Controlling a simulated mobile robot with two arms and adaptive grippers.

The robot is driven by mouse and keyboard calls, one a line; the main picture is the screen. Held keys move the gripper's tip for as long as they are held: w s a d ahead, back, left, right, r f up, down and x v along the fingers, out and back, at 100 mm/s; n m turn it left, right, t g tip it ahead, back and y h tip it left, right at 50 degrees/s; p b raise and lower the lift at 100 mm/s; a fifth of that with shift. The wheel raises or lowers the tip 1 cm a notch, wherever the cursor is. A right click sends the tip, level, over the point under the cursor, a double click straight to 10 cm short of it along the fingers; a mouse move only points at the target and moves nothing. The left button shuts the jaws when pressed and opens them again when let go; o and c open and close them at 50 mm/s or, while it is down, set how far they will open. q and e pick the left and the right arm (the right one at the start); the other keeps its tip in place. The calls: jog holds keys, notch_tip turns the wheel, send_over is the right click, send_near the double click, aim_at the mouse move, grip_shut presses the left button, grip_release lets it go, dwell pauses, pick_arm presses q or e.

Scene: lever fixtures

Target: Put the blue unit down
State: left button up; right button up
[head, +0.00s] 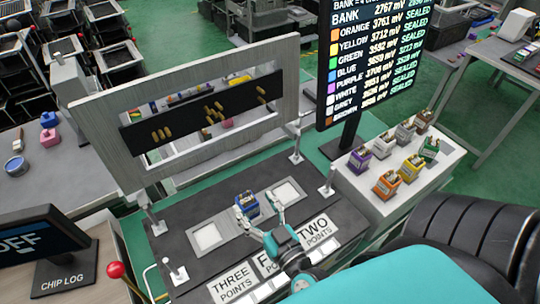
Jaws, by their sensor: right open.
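The blue unit (247,203) is a small blue block with a pale top, upright at the middle of the grey strip (232,221) on the dark fixture bed. It appears to rest there, but its underside is hidden. My right gripper (258,208) is open, with one finger at the unit's left side and the other apart from it on the right. The strip's left pale pad (207,237) and right pale pad (288,193) are bare. My left gripper is not in view.
A grey frame with a dark contact panel (205,118) stands behind the bed. White posts (327,184) rise around it. A red lever knob (116,270) is at left. Several coloured units, including an orange one (387,184), stand on the white-topped block at right, below the voltage screen (372,60).

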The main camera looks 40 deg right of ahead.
jog(key=s+b, duration=0.1)
jog(key=s, duration=0.6)
jog(key=shift+s+a+b, duration=0.15)
jog(key=shift+a+b, duration=0.05)
jog(key=shift+b, duration=0.1)
